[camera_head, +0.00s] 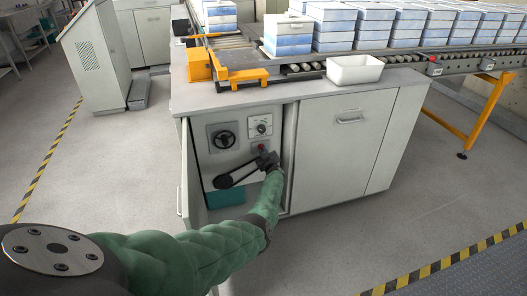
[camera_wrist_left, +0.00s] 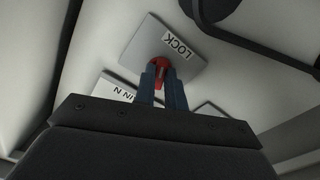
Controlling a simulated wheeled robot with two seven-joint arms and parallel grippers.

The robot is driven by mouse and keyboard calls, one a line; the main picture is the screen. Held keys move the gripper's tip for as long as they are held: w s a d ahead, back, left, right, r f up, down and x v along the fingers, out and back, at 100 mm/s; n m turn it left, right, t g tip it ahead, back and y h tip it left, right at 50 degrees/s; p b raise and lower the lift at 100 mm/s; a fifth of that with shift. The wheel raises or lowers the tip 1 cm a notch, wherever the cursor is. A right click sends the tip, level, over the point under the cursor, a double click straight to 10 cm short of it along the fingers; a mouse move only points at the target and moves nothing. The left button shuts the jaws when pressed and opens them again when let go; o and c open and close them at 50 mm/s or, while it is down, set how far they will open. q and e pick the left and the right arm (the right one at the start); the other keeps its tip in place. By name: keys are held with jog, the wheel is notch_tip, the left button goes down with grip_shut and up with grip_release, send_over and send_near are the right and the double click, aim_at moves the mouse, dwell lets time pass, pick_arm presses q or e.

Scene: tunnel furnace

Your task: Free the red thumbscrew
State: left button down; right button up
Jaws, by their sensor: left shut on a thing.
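The red thumbscrew (camera_wrist_left: 160,68) sits on a grey plate marked LOCK (camera_wrist_left: 178,46) in the left wrist view. My left gripper (camera_wrist_left: 163,80) is shut on it, with a blue-grey finger on either side. In the head view a little red of the thumbscrew (camera_head: 261,148) shows just above my left gripper (camera_head: 262,158), inside the open cabinet. Most of the thumbscrew is hidden by the fingers there. My right gripper is in neither view.
The cabinet holds a black handwheel (camera_head: 224,139), a dial (camera_head: 260,125) and a black crank arm (camera_head: 235,177). Its open door (camera_head: 187,185) stands at the left. A white bin (camera_head: 354,69) and conveyor with blue-white stacks stand above. Floor in front is clear.

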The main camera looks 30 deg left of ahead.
pick_arm(q)
jog(key=m+p, duration=0.1)
jog(key=m, duration=0.4)
jog(key=shift+s+f, duration=0.1)
jog(key=shift+f, duration=0.05)
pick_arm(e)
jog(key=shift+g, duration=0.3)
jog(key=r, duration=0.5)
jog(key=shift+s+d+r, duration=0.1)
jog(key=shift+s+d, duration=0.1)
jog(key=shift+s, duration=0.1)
pick_arm(q)
jog(key=shift+m, duration=0.3)
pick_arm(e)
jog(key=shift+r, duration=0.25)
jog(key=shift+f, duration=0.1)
pick_arm(q)
jog(key=c, duration=1.5)
grip_release()
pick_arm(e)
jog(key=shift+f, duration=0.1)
pick_arm(q)
jog(key=shift+o, duration=0.2)
jog(key=shift+d, duration=0.1)
